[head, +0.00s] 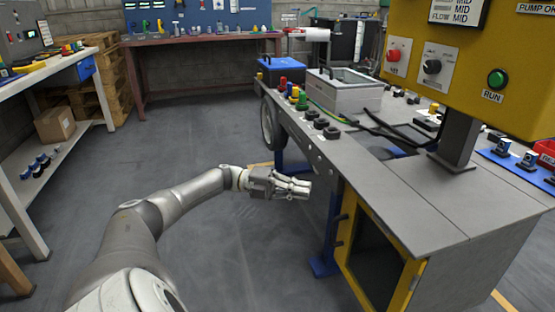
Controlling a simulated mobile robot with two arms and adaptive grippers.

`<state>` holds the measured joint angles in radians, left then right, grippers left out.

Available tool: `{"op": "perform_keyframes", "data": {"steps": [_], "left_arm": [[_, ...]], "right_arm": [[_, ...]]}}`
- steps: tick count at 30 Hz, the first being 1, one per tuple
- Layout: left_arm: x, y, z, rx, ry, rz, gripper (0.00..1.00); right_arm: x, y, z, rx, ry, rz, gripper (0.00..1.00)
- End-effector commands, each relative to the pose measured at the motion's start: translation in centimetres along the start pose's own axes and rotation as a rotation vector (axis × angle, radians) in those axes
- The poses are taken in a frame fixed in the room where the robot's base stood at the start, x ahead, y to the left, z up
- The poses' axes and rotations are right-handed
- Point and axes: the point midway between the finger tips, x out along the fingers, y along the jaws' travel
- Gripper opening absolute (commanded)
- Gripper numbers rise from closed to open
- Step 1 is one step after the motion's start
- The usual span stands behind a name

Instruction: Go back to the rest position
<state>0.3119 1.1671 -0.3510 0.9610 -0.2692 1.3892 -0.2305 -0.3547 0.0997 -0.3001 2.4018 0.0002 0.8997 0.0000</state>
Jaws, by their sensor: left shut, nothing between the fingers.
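My left gripper (293,187) shows in the middle of the head view at the end of my outstretched left arm. It is shut with nothing between its fingers. It hangs over open floor, in front of the near left side of the grey workbench (400,192), and looks apart from it. My right gripper is out of view.
The workbench carries a grey box (345,95), a blue box (278,70), cables and a yellow control panel (470,60). A yellow-framed cabinet (407,280) is below its near end. A white table (50,80) stands left. The floor (190,130) between is clear.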

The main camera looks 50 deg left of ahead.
Motion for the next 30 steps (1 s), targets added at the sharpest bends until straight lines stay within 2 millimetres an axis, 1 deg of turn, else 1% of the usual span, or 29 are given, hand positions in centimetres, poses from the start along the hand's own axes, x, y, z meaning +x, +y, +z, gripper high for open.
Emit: {"op": "perform_keyframes", "data": {"steps": [1, 7, 12, 17, 24, 26, 29, 30], "left_arm": [[-0.8, -0.1, 0.3, 0.001, -0.004, 0.000, 0.00], [-3.6, 0.0, 0.9, 0.000, -0.004, -0.001, 0.00], [-5.1, 0.0, 1.3, 0.001, -0.002, -0.001, 0.00], [-5.8, 0.0, 1.4, 0.000, 0.000, 0.000, 0.00], [-5.9, 0.0, 1.4, -0.001, 0.001, 0.000, 0.00], [-5.5, 0.2, 1.2, -0.004, 0.007, -0.003, 0.00], [-3.4, 1.2, 0.3, -0.028, 0.041, -0.027, 0.00], [-1.8, 1.9, -0.5, -0.045, 0.066, -0.046, 0.00]], "right_arm": [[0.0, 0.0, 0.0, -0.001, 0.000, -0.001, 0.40], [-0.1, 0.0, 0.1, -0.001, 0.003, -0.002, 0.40], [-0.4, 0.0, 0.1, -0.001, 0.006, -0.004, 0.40], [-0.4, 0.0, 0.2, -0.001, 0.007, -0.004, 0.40], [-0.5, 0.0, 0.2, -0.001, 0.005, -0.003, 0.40], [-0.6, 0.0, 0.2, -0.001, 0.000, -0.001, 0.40], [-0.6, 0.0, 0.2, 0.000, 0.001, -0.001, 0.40], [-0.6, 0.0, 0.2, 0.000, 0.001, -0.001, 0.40]]}}
